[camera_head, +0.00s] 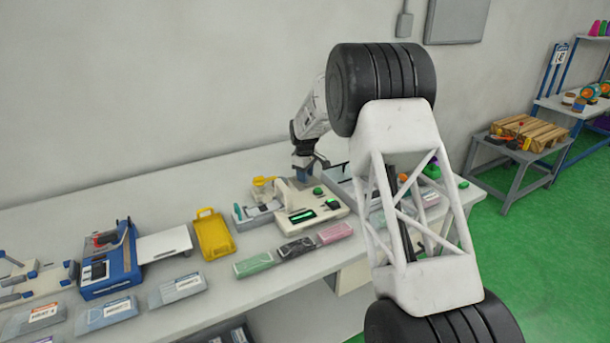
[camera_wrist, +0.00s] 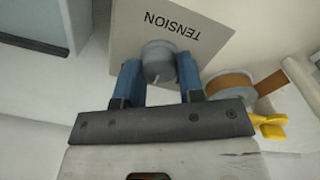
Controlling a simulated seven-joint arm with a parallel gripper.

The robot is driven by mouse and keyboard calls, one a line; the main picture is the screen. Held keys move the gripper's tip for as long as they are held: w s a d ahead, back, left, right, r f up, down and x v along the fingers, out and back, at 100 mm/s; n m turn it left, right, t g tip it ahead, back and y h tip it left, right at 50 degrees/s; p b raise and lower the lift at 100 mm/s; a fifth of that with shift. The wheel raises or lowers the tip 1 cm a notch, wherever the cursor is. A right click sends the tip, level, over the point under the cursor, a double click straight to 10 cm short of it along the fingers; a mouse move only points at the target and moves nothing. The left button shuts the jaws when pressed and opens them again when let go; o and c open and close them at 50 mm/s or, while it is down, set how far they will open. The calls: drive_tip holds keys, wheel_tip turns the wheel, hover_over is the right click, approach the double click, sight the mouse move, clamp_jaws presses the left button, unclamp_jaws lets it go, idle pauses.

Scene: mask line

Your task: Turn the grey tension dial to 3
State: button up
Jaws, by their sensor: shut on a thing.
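The grey tension dial (camera_wrist: 158,60) sits on a beige panel (camera_wrist: 195,45) lettered TENSION, seen upside down in the wrist view. My gripper (camera_wrist: 160,82) has its two blue fingers on either side of the dial and is shut on it. A light pointer line shows on the dial's edge, facing my gripper. No numbers can be read around the dial. In the head view my gripper (camera_head: 303,174) is at the back of the beige machine (camera_head: 310,207) on the bench, and the dial is hidden there.
A tan tape roll (camera_wrist: 232,84) and a yellow part (camera_wrist: 270,124) lie close to my gripper's right. On the bench, green, black and pink packs (camera_head: 296,248) lie before the machine. A yellow tray (camera_head: 213,234) and a blue machine (camera_head: 108,262) stand to the left.

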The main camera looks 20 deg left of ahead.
drive_tip(key=m, duration=0.9)
drive_tip(key=shift+m, duration=0.4)
idle(0.4)
drive_tip(key=o, duration=0.9)
drive_tip(key=shift+r, duration=0.2)
drive_tip(key=shift+a+r, duration=0.15)
drive_tip(key=shift+r, duration=3.6)
